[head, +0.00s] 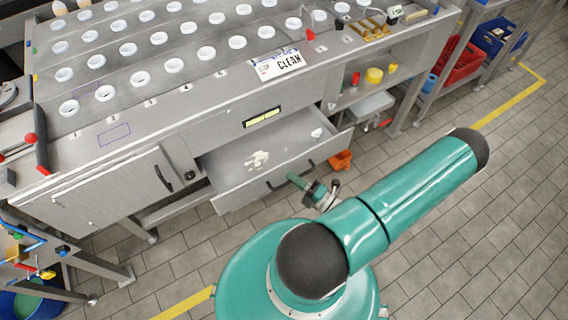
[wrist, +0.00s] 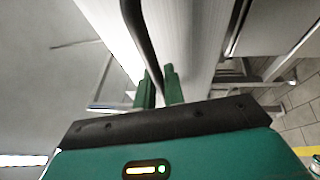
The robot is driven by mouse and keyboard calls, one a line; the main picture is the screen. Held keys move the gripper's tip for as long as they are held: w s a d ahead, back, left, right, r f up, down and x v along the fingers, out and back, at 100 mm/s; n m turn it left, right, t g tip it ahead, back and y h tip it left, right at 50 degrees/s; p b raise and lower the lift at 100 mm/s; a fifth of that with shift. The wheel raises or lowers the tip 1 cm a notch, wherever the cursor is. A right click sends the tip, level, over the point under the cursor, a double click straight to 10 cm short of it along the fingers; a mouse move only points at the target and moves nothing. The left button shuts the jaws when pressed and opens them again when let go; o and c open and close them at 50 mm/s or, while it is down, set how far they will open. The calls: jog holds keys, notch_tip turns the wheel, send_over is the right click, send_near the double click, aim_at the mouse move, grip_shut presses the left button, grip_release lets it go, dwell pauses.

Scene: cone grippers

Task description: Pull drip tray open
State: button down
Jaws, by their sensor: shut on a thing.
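The drip tray (head: 225,167) is a wide grey metal drawer under the work table. It stands well out from the table, and its inside shows a pale splash and a small white patch. Its dark bar handle (head: 277,184) runs along the front face and also shows in the wrist view (wrist: 142,35). My gripper (head: 292,177) is at the middle of the tray's front and hides part of the handle. In the wrist view its green fingers (wrist: 160,80) stand on either side of the black handle, shut on it.
The table (head: 205,85) carries rows of white rings and a "CLEAN" sign (head: 280,65). A closed cabinet door (head: 110,185) is left of the tray. An orange object (head: 341,160) lies near the tray's right front corner. Tiled floor (head: 440,240) is clear at the right.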

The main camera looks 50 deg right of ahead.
jog(key=shift+s+a, duration=0.2)
jog(key=shift+s, duration=0.55)
jog(key=shift+s+a, duration=0.2)
jog(key=shift+s, duration=0.5)
jog(key=shift+s+a, duration=0.2)
jog(key=shift+s, duration=0.55)
jog(key=c, duration=1.8)
grip_release()
jog(key=shift+s, duration=0.1)
jog(key=v, duration=1.3)
jog(key=shift+s+f, duration=0.15)
jog(key=shift+s, duration=0.15)
